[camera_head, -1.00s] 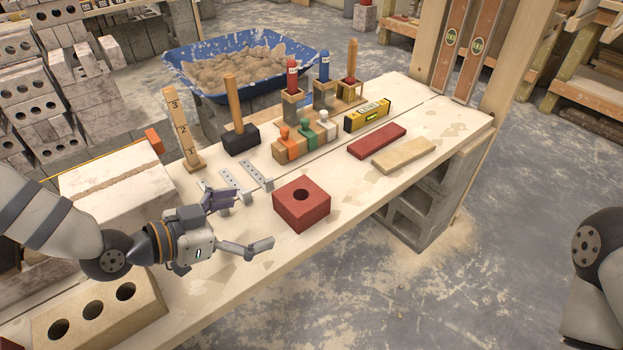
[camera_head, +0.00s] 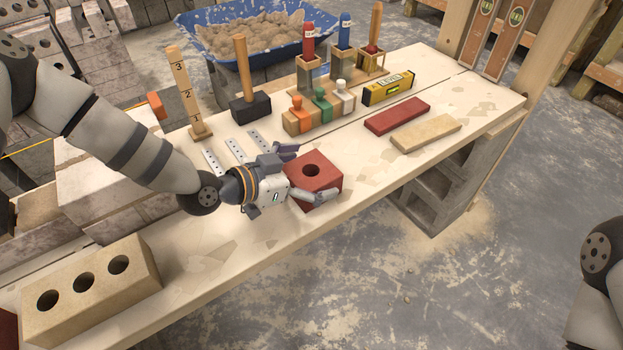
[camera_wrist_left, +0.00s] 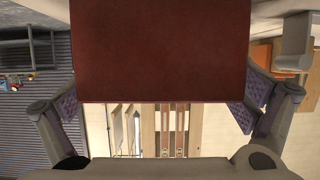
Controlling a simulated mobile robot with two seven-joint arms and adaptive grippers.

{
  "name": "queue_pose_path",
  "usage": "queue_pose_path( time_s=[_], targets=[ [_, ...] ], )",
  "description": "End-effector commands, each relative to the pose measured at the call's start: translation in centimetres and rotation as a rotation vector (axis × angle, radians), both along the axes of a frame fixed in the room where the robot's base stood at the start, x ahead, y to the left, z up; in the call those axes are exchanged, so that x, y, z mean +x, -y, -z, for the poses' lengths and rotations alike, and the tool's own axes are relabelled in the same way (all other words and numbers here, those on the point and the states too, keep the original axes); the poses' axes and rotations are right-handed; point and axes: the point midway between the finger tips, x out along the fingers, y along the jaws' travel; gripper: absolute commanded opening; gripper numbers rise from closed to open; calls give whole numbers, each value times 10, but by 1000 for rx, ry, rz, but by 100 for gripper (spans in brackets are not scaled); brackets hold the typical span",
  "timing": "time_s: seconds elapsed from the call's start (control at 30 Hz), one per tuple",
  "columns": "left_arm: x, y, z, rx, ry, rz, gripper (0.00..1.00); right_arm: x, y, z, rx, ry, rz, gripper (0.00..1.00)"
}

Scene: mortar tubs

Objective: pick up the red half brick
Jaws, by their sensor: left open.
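In the left wrist view the brick (camera_wrist_left: 160,50) fills the upper middle between the two spread fingers. The near left part of the brick is hidden by my gripper. My right gripper is not in view; only part of my right arm shows at the right edge.
Metal strips (camera_head: 236,150) lie behind the gripper. A black-headed mallet (camera_head: 250,107), orange, green and white stoppered blocks (camera_head: 322,110) and a yellow level (camera_head: 388,88) stand further back. A flat red tile (camera_head: 397,116) and a beige tile (camera_head: 426,133) lie right. A three-hole brick (camera_head: 90,290) stands front left.

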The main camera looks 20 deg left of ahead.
Motion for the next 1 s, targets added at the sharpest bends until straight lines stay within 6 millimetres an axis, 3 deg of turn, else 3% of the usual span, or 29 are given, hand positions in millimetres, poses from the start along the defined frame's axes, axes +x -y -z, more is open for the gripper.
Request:
queue_pose_path(
  time_s=[0.1,0.4,0.5,0.77,1.0],
  targets=[
    [0,0,-1,0,1,0,100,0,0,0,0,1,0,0],
    [-1,0,-1,0,1,0,32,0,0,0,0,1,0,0],
    [1,0,-3,-2,6,0,15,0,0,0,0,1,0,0],
    [1,0,-6,-1,7,0,15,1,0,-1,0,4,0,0],
    [2,0,-41,-2,14,0,15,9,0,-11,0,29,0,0]
  ],
)
